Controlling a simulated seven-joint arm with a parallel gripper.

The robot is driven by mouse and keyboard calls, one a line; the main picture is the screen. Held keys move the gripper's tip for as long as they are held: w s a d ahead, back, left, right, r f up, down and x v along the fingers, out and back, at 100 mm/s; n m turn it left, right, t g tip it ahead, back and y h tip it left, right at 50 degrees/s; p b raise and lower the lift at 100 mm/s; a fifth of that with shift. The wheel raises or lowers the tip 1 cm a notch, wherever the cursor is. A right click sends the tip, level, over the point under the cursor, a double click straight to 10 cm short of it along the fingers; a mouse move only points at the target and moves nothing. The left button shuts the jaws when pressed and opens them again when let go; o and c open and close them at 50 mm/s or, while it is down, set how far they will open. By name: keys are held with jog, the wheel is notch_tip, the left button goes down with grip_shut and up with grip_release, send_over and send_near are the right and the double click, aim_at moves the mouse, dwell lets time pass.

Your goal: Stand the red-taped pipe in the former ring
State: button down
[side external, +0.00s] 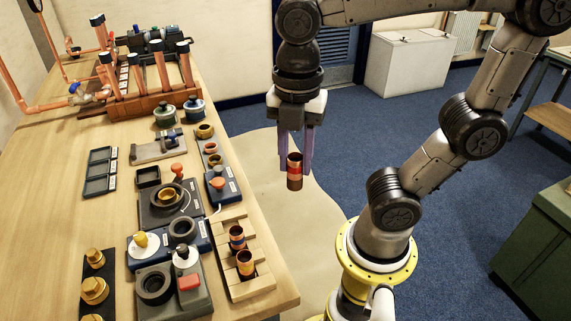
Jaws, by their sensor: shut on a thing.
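The red-taped pipe (294,172) is a short copper tube with a red band. My gripper (295,165) is shut on it, with purple fingers on either side, and holds it upright in the air. It appears to the right of the bench in the picture. Several dark ring-shaped fixtures stand on the bench: one on a grey block (155,286), one on a blue base (182,229) and a wide round one (172,198) with a brass-coloured part in it. I cannot tell which of these is the former ring.
A wooden rack (232,222) near the bench's right edge holds two short copper pipes (237,238). Black trays (99,171) lie at left. Tall copper pipes (161,72) stand at the back. The bench front-left (55,215) is bare.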

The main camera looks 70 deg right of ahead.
jog(key=w+a+r, duration=0.1)
jog(key=w+a, duration=0.3)
jog(key=w, duration=0.4)
jog(key=w+a, duration=0.4)
jog(key=w, duration=0.5)
jog(key=shift+w+a+f, duration=0.35)
jog(key=shift+a+f, duration=0.1)
jog(key=shift+f, duration=1)
jog(key=shift+w+a+f, duration=0.35)
jog(key=shift+a+f, duration=0.05)
jog(key=shift+f, duration=1.1)
jog(key=shift+w+a+f, duration=0.35)
jog(key=shift+a+f, duration=0.1)
jog(key=shift+f, duration=1)
jog(key=shift+f, duration=1.05)
jog(key=shift+f, duration=0.6)
jog(key=c, duration=0.9)
grip_release()
jog(key=shift+o, duration=0.2)
